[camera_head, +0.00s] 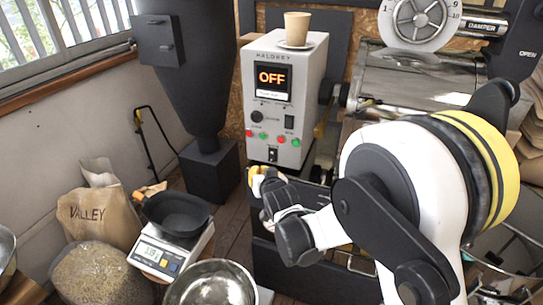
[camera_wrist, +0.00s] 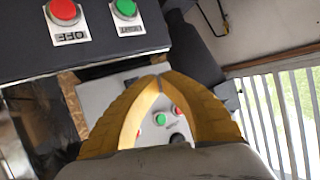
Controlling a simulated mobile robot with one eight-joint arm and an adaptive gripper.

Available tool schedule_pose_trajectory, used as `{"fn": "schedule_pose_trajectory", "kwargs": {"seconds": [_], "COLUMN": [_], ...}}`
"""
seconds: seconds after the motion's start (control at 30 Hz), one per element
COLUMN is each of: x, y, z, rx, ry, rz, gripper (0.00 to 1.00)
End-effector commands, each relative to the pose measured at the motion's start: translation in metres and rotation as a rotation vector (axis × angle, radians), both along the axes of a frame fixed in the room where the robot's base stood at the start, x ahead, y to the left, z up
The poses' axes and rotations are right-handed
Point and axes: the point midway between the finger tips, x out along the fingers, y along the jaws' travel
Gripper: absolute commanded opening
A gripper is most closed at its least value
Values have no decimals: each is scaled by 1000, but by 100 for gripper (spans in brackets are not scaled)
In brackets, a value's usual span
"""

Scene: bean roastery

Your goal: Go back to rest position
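My gripper (camera_head: 258,182) is in front of and below the grey control box (camera_head: 285,110), low beside the dark machine body. In the wrist view my gripper's yellow fingers (camera_wrist: 160,78) bow outward and meet at the tips, with nothing visible between them. The control box's screen (camera_head: 273,80) reads OFF. In the wrist view, a red button (camera_wrist: 64,12) marked OFF and a green button (camera_wrist: 126,9) sit on a dark panel, upside down. The fingertips are apart from both buttons in that view. My arm reaches across the right of the head view.
A paper cup (camera_head: 297,28) stands on a saucer atop the control box. A scale (camera_head: 170,254) with a black bowl (camera_head: 176,212) stands left, near a metal bowl (camera_head: 211,285) and sacks (camera_head: 102,208). Roaster parts (camera_head: 425,75) crowd the right. Some floor shows left of the box.

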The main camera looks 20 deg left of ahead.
Motion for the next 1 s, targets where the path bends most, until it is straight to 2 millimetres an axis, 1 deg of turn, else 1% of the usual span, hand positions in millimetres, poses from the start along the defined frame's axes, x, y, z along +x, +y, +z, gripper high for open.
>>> {"fn": "schedule_pose_trajectory", "kwargs": {"seconds": [0.33, 0.4, 0.47, 0.57, 0.6, 0.67, 0.7, 0.77, 0.8, 0.87, 0.9, 0.97, 1.0], "x": [-2, -1, 0, 1, 0, -6, -12, -23, -32, -49, -61, -83, -98], "y": [0, -6, -18, -55, -76, -109, -133, -167, -189, -221, -241, -271, -289], "z": [0, 4, 12, 36, 47, 65, 76, 90, 98, 109, 115, 121, 124], "rx": [0, -4, -13, -40, -55, -78, -95, -117, -133, -153, -165, -184, -194], "ry": [0, 3, 12, 39, 52, 80, 99, 128, 148, 181, 202, 234, 258], "rz": [-1, -7, -20, -61, -81, -116, -139, -171, -192, -222, -242, -270, -289], "gripper": [0, 0, 0, 0, 0, 0, 0, 0, 0, 0, 0, 0, 0]}}
